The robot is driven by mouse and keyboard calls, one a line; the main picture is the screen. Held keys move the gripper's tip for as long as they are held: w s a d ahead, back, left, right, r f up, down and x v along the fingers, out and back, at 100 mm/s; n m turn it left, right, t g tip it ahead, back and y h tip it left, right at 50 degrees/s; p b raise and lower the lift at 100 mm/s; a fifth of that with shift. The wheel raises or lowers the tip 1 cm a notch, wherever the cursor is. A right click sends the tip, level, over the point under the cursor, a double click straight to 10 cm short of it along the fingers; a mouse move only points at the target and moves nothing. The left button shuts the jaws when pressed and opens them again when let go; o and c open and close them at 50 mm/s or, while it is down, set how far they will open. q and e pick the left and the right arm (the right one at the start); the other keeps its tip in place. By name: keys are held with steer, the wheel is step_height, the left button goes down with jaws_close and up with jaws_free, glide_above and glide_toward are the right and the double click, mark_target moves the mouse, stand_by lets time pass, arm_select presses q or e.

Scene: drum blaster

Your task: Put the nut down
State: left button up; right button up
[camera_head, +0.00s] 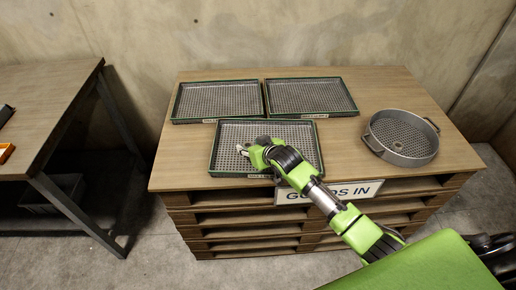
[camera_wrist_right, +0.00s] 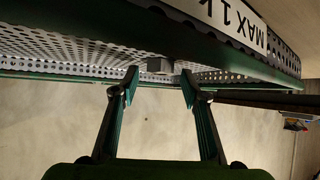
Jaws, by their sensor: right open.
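My right gripper (camera_head: 243,150) reaches over the front tray (camera_head: 216,150), near its left side. In the right wrist view my right gripper (camera_wrist_right: 160,82) is open, its two fingertips apart. A small grey block-shaped piece, which looks like the nut (camera_wrist_right: 160,65), shows just beyond the gap between the fingertips, against the perforated tray floor. It appears to rest on that floor, and I see no finger touching it. In the head view I cannot make out the nut clearly. My left gripper is not in view.
Two more perforated trays, the back left tray (camera_head: 175,104) and the back right tray (camera_head: 352,98), lie behind. A round metal sieve (camera_head: 402,157) sits at the right. All rest on a wooden top over stacked pallets (camera_head: 250,228). A separate table (camera_head: 45,95) stands left.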

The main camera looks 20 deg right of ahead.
steer(key=v, duration=1.1)
steer(key=shift+r+p, duration=0.1)
steer(key=shift+p, duration=0.2)
